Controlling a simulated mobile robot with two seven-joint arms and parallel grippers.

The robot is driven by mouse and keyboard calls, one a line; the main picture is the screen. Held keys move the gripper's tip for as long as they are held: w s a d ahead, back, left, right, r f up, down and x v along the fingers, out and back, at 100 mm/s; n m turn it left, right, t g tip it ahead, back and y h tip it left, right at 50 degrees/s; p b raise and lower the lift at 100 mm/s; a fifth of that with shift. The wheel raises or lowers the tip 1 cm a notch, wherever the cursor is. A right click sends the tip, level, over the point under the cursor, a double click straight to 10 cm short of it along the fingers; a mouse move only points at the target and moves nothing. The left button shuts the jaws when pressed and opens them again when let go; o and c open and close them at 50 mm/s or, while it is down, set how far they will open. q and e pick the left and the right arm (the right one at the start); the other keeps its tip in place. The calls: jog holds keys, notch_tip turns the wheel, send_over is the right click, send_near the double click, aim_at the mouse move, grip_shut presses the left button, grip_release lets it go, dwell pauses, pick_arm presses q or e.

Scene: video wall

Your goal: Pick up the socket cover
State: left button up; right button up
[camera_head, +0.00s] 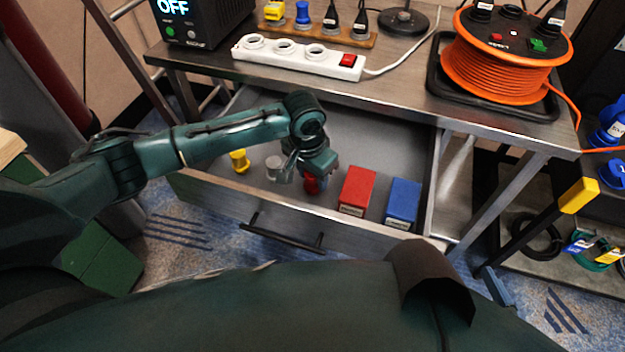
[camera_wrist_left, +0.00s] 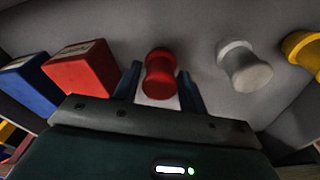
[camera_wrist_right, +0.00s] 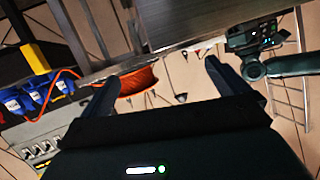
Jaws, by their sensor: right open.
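Three spool-shaped covers stand in the open drawer: a yellow one (camera_head: 238,161), a grey-white one (camera_head: 274,168) and a red one (camera_head: 312,185). My left gripper (camera_head: 312,165) reaches down into the drawer over the red cover and partly hides it. In the left wrist view the red cover (camera_wrist_left: 160,75) lies between the two spread fingers, with small gaps at its sides. The grey-white cover (camera_wrist_left: 245,67) and yellow cover (camera_wrist_left: 303,50) are to its right. My right gripper (camera_wrist_right: 160,72) is open and empty, away from the drawer.
A red box (camera_head: 357,190) and a blue box (camera_head: 403,202) stand in the drawer (camera_head: 215,188) right of the red cover. The tabletop above it holds a white power strip (camera_head: 298,58) and an orange cable reel (camera_head: 500,75). The drawer front has a black handle (camera_head: 283,236).

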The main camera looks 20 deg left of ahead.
pick_arm(q)
jog(key=c, duration=0.8)
jog(key=shift+o, duration=0.2)
